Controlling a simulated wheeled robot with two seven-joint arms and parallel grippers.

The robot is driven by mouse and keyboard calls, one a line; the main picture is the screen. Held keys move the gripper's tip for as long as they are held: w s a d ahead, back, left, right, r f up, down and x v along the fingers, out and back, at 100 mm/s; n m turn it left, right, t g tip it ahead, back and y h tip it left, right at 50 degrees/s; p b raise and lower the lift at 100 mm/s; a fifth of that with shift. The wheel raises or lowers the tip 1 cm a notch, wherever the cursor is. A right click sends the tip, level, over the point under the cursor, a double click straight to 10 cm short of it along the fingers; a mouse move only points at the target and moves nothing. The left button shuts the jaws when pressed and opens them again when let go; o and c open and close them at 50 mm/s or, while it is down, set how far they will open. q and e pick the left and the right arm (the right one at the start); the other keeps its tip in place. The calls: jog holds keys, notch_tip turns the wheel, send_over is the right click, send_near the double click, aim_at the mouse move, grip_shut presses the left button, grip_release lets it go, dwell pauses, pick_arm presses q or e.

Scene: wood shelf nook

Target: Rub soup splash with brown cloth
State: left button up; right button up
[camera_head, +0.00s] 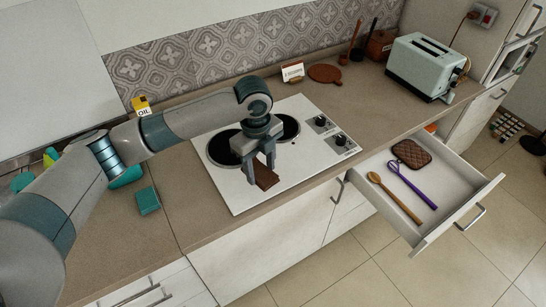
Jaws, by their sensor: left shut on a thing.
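My left gripper (260,172) points down over the front part of the white cooktop (236,198). It is shut on a brown cloth (266,178), which shows as a small dark brown patch between and below the fingers. The cloth is at or just above the cooktop surface; I cannot tell if it touches. I cannot make out a soup splash; the gripper and cloth cover part of the cooktop. My right gripper is not in view.
An open drawer (456,208) juts out at right, holding a wooden spoon (396,198), a purple utensil (412,186) and a brown quilted pad (411,153). A toaster (430,66) stands at the back right. A teal sponge (147,201) lies left of the cooktop.

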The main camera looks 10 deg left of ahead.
pick_arm(q)
jog(key=m+p, duration=0.1)
jog(key=m, duration=0.1)
jog(key=w+d+m, duration=0.1)
jog(key=m, duration=0.1)
jog(key=d+m+p, duration=0.1)
jog(key=m, duration=0.1)
jog(key=shift+w+m+p, duration=0.3)
jog(key=shift+w, duration=0.1)
jog(key=m, duration=0.1)
jog(key=m+p, duration=0.1)
jog(key=m, duration=0.1)
jog(key=w+d+f+m, duration=0.1)
jog(key=shift+m, duration=0.4)
